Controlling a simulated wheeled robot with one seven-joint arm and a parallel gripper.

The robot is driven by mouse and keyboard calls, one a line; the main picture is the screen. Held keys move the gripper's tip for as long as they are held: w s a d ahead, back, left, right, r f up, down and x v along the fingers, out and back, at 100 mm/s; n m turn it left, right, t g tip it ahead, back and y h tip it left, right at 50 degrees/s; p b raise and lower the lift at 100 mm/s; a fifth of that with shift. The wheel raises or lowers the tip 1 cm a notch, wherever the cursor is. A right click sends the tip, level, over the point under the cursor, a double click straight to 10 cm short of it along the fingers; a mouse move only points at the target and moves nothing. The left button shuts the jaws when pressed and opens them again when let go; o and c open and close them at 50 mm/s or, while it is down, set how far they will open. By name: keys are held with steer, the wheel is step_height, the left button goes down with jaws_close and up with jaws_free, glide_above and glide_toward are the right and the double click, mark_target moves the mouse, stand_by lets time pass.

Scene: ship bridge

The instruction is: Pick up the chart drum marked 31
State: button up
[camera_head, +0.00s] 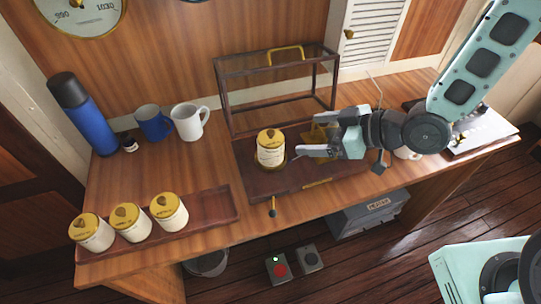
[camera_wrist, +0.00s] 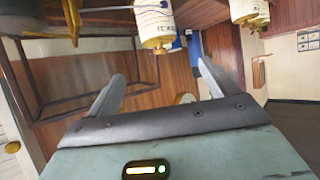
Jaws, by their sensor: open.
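A white chart drum with a gold lid (camera_head: 270,150) stands upright on a round brass seat on the dark wooden base (camera_head: 262,184) of the glazed case. It also shows at the top of the wrist view (camera_wrist: 153,22). Three similar drums, left (camera_head: 91,232), middle (camera_head: 130,222) and right (camera_head: 169,211), stand in a wooden tray (camera_head: 208,207) at the desk's front left. I cannot read the number 31 on any drum. My gripper (camera_head: 306,146) is open and empty, just right of the drum on the base; its fingers (camera_wrist: 166,88) show apart in the wrist view.
The case's glazed frame with a brass handle (camera_head: 285,55) rises behind the drum. A blue flask (camera_head: 85,115), a blue mug (camera_head: 153,123) and a white mug (camera_head: 188,122) stand at the back left. A brass part (camera_head: 318,134) lies near my gripper. Desk between tray and mugs is clear.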

mark_target(273, 138)
steer(key=p+x, duration=0.2)
steer(key=x, duration=0.7)
steer(key=shift+a+p, duration=0.1)
steer(key=shift+p, duration=0.2)
steer(key=shift+f+p+x, duration=0.2)
steer(key=shift+p+x, duration=0.55)
steer(key=shift+x, duration=0.7)
steer(key=shift+f+p+x, duration=0.15)
steer(key=shift+p+x, duration=0.6)
steer(key=shift+x, duration=0.7)
steer(key=shift+s, duration=0.15)
steer(key=c, duration=1.2)
steer(key=shift+r, duration=0.1)
